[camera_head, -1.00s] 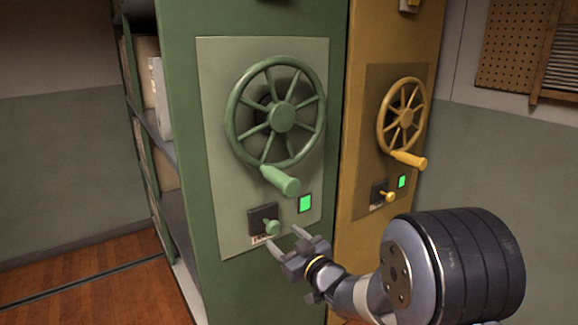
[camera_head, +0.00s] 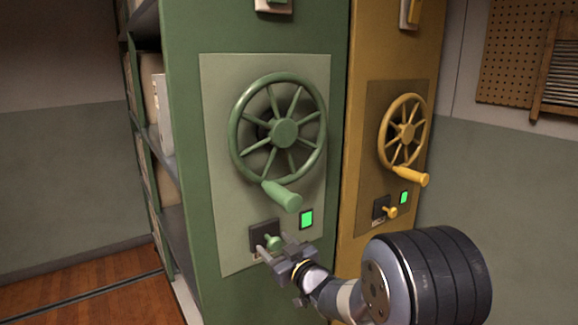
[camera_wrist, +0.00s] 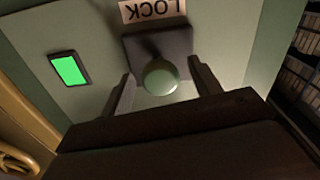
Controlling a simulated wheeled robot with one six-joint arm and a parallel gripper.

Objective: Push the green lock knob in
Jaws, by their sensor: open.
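The green lock knob (camera_head: 273,243) sticks out from a dark square plate (camera_head: 264,234) low on the green cabinet's pale panel. In the wrist view the round end of the knob (camera_wrist: 161,78) faces me, with the dark plate (camera_wrist: 160,44) and a LOCK label (camera_wrist: 152,10) behind it. My gripper (camera_head: 275,246) is open right at the knob. In the wrist view its two fingers (camera_wrist: 163,88) stand on either side of the knob, with a gap visible on both sides. Whether the palm touches the knob cannot be told.
A lit green indicator (camera_head: 306,219) sits right of the knob. The green handwheel (camera_head: 284,133) and its crank handle (camera_head: 283,196) are just above my gripper. A yellow cabinet (camera_head: 350,200) with its own wheel and knob (camera_head: 390,212) stands to the right. Open floor lies at left.

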